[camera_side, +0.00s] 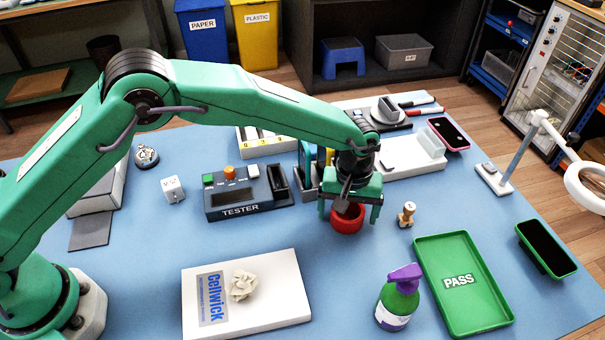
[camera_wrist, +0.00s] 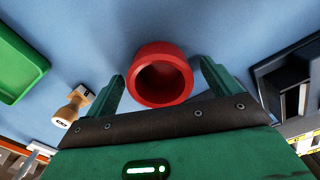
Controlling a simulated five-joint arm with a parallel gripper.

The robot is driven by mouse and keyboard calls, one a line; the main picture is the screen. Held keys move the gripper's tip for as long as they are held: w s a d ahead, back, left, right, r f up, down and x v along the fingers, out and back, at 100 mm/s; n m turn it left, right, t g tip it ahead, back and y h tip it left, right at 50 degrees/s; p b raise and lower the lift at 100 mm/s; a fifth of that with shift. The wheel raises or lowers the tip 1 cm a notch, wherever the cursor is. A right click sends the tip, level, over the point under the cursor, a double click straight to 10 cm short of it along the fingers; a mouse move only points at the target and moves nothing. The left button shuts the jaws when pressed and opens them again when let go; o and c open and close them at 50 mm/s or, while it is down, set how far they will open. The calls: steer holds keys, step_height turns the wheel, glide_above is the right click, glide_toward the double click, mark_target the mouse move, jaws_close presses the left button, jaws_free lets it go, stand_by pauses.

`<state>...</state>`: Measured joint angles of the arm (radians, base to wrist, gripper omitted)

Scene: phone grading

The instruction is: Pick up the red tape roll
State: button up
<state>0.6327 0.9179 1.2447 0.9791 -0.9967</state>
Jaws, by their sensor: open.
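The red tape roll (camera_side: 347,220) lies on the blue table with its hole facing up, right under my gripper (camera_side: 349,214) in the side view. In the wrist view the red tape roll (camera_wrist: 160,55) shows between the two green fingers of my gripper (camera_wrist: 160,82), with a gap on each side. My gripper is open and holds nothing. Part of the roll's top is hidden by my gripper in the side view. The exact height of the fingertips over the table is hard to tell.
A wooden stamp (camera_side: 406,214) stands close to the right of the roll. The tester (camera_side: 236,196) stands to the left. The green PASS tray (camera_side: 431,252) and a purple-topped spray bottle (camera_side: 399,298) are in front to the right. The table in front of the roll is clear.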

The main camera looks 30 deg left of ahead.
steer(key=shift+c, duration=0.4)
steer(key=c, duration=1)
steer(key=shift+r, duration=0.15)
steer(key=shift+r, duration=0.45)
step_height(320, 180, up, 3)
steer(key=shift+r, duration=0.15)
steer(key=s+d+r, duration=0.4)
steer(key=s+r, duration=0.2)
steer(key=s, duration=0.4)
steer(key=shift+s+d+r, duration=0.25)
steer(key=shift+s+r, duration=0.05)
steer(key=shift+s, duration=0.1)
